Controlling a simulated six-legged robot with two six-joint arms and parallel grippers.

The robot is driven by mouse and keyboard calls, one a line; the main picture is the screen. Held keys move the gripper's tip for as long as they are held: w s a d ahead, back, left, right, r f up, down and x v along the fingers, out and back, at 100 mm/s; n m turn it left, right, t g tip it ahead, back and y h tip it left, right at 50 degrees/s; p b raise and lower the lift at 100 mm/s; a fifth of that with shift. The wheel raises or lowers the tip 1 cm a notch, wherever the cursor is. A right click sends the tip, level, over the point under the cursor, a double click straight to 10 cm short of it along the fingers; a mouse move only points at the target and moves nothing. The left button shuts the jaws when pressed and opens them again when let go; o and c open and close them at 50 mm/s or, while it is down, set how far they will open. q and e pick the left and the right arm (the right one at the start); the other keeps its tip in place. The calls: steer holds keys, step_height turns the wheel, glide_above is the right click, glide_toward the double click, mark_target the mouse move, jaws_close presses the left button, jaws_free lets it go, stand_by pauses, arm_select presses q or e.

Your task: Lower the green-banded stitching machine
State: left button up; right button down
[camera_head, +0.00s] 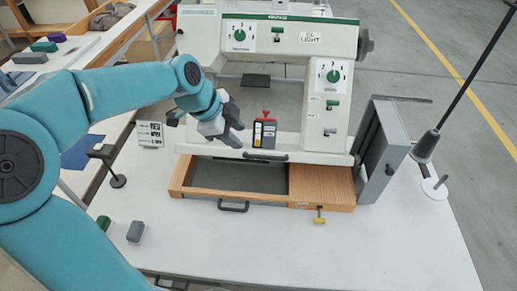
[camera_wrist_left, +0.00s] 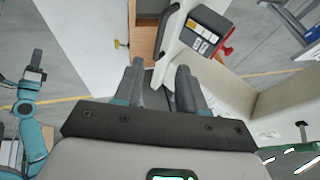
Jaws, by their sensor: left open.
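The white stitching machine (camera_head: 300,80) with a green band (camera_head: 290,17) along its top stands at the back of the white table, behind a wooden base (camera_head: 323,187) with an open grey recess. I cannot tell whether the machine is tilted. My left gripper (camera_head: 233,134) is in front of the machine's lower left part, just left of a dark box with a red top (camera_head: 264,133). In the left wrist view its fingers (camera_wrist_left: 156,82) are apart with nothing between them, and the box (camera_wrist_left: 205,32) is beyond them. My right gripper (camera_wrist_left: 33,78) is small at the left there; its opening is unclear.
A grey panel (camera_head: 382,150) stands upright at the right of the base. A lamp-like dark rod (camera_head: 460,90) rises farther right. A yellow-tipped knob (camera_head: 319,217) and a dark handle (camera_head: 233,207) stick out in front. Small blocks (camera_head: 136,231) lie at front left. The front right table is clear.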

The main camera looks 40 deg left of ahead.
mark_target(260, 156)
arm_select(q)
steer(key=p+x, duration=0.1)
steer(key=x, duration=1.1)
steer(key=shift+w+f, duration=0.15)
steer(key=shift+w, duration=0.05)
steer(key=shift+s+d, duration=0.15)
steer(key=shift+s, duration=0.1)
steer(key=shift+w, duration=0.15)
steer(key=c, duration=0.4)
jaws_close()
